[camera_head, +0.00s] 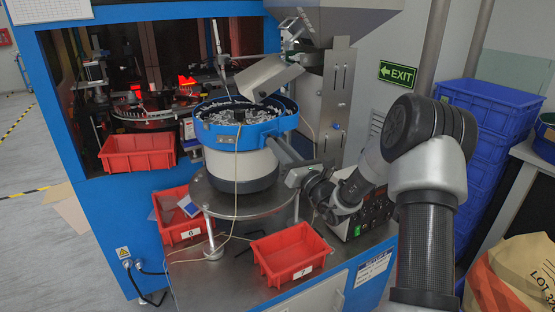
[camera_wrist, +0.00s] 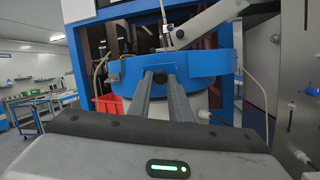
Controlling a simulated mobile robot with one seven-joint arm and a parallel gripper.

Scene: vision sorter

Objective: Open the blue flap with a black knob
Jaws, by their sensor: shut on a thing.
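The blue flap (camera_head: 268,130) is a curved blue band on the front of the round bowl feeder in the head view. It fills the middle of the wrist view (camera_wrist: 205,66). The small black knob (camera_wrist: 160,76) shows between my fingertips, against the blue band. My gripper (camera_head: 275,143) reaches in from the right, and its two long grey fingers (camera_wrist: 160,82) are shut on the knob. In the head view the knob is hidden by the fingers. The flap sits against the bowl, and I cannot tell any gap.
The bowl (camera_head: 243,112) holds many small parts, with a metal chute (camera_head: 268,77) above it. Red bins stand at the front left (camera_head: 178,228), the front (camera_head: 292,255) and on the blue machine's ledge (camera_head: 137,153). Blue crates (camera_head: 485,115) are stacked at the right.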

